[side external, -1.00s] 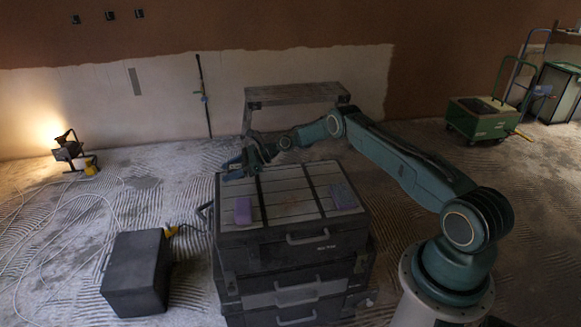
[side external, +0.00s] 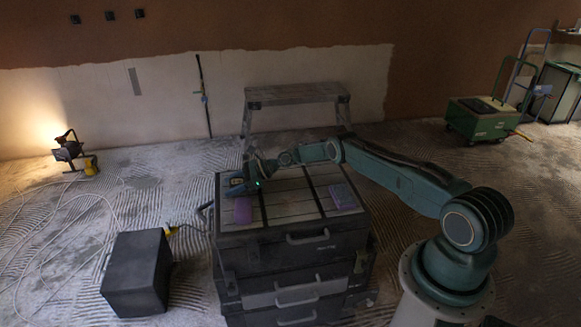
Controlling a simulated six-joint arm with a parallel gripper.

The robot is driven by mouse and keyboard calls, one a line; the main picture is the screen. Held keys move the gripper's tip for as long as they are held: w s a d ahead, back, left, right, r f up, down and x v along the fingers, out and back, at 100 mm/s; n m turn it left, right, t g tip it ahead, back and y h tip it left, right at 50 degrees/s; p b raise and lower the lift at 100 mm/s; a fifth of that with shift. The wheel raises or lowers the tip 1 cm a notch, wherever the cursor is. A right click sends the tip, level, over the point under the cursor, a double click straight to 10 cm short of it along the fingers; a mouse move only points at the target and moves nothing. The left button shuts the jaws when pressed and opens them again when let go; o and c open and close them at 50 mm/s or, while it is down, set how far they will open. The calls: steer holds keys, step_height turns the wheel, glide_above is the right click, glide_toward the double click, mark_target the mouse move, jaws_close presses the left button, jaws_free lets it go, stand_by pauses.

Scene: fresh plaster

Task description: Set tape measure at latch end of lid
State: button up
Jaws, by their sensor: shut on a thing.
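The lid (side external: 285,205) is the pale, slatted top of a dark stacked tool chest, crossed by dark strips. My gripper (side external: 236,187) is low over the lid's left back part, shut on a small dark thing with a yellowish spot, which I take to be the tape measure (side external: 237,181). The fingers largely hide it, and I cannot tell whether it touches the lid. A purple block (side external: 242,211) lies on the lid just in front of my gripper. Another purple block (side external: 343,196) lies near the right edge. Handles show on the chest's front.
A dark box (side external: 138,272) stands on the floor left of the chest. A step platform (side external: 297,95) stands behind it. A lit work lamp (side external: 68,148) and pale cables lie at left. A green cart (side external: 482,118) stands far right. The lid's middle is clear.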

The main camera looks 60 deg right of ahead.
steer(key=shift+f, duration=0.5)
steer(key=shift+f, duration=0.1)
steer(key=o, duration=1.1)
steer(key=shift+v, duration=6)
